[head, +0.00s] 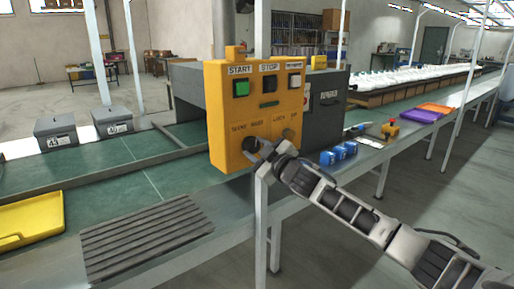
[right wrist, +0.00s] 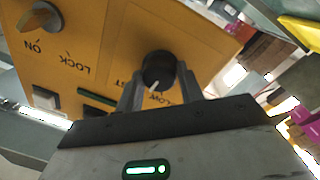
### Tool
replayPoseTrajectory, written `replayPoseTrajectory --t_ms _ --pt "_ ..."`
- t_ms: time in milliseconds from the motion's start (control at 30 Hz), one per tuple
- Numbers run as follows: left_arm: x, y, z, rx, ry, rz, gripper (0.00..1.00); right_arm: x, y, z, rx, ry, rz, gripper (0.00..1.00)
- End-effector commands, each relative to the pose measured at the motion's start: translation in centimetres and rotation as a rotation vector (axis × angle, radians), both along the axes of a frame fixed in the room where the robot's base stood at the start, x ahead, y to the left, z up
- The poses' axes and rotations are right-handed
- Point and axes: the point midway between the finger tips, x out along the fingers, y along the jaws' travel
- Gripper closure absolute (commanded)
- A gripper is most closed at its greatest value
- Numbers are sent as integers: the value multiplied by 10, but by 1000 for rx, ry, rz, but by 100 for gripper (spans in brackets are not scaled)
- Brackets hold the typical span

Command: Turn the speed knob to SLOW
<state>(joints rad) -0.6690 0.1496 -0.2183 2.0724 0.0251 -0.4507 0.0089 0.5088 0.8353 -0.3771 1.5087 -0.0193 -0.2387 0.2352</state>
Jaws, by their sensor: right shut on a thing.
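The orange control box (head: 222,128) stands on the line and faces me. The speed knob (right wrist: 159,68) is round and black with a white pointer line; it also shows in the head view (head: 249,144). In the right wrist view, which is upside down, its pointer aims between the FAST and SLOW labels, at neither one. The SLOW label is partly covered by a finger. My right gripper (right wrist: 162,84) is shut on the speed knob, one finger on each side; it also shows in the head view (head: 256,148). My left gripper is out of view.
A second knob (right wrist: 39,18) with LOCK and ON labels sits beside it on the box. START (head: 241,88) and STOP (head: 269,83) buttons are above. Blue items (head: 338,153) lie right of the box. A yellow tray (head: 30,218) lies at left.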

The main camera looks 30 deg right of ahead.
Motion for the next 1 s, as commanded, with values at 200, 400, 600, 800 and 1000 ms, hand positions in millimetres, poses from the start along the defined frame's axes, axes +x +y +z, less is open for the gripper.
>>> replayPoseTrajectory --t_ms 200,400,600,800,1000 --pt "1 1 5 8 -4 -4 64 0 0 0 -209 -16 1 86" --pt "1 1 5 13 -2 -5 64 0 -1 -1 -392 -29 0 86" --pt "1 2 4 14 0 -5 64 0 -1 -1 -547 -41 0 86" --pt "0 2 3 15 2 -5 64 0 -1 -1 -658 -51 1 86" --pt "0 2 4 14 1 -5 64 0 -2 -1 -720 -56 1 86"
